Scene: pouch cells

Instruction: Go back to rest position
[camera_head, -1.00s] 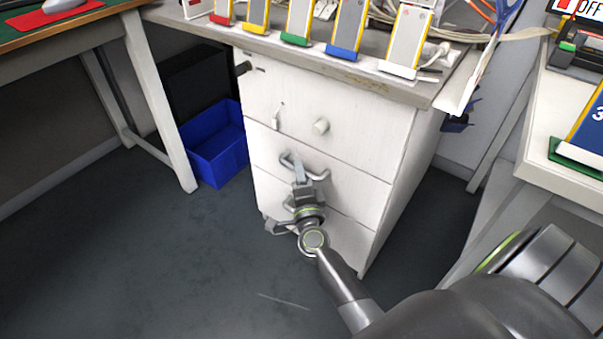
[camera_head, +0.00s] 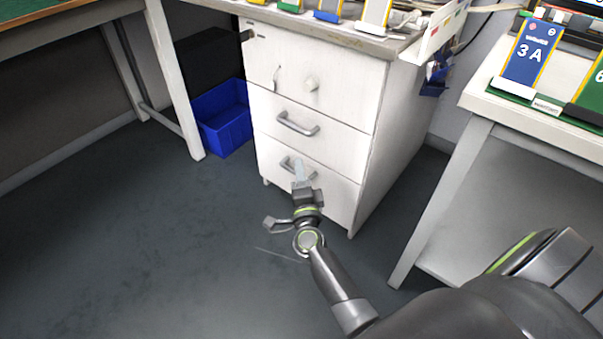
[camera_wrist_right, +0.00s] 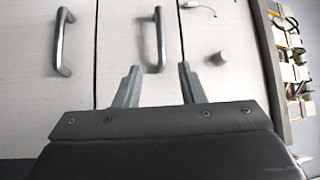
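My right gripper (camera_head: 300,172) reaches forward at the middle of the head view, in front of the white drawer cabinet (camera_head: 310,75). In the right wrist view its two fingers (camera_wrist_right: 160,82) are spread apart with nothing between them, so it is open and empty. The cabinet's drawer handles show there beyond the fingers: one handle (camera_wrist_right: 158,40) lies between and above the fingertips, another handle (camera_wrist_right: 62,42) is further left. The fingers appear clear of both. My left gripper is not in either view.
A blue bin (camera_head: 224,118) stands on the floor left of the cabinet. A white table (camera_head: 470,105) at right carries a blue pouch cell labelled 3 A (camera_head: 532,55). A table leg (camera_head: 176,85) stands at left. The dark floor (camera_head: 130,240) in front is clear.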

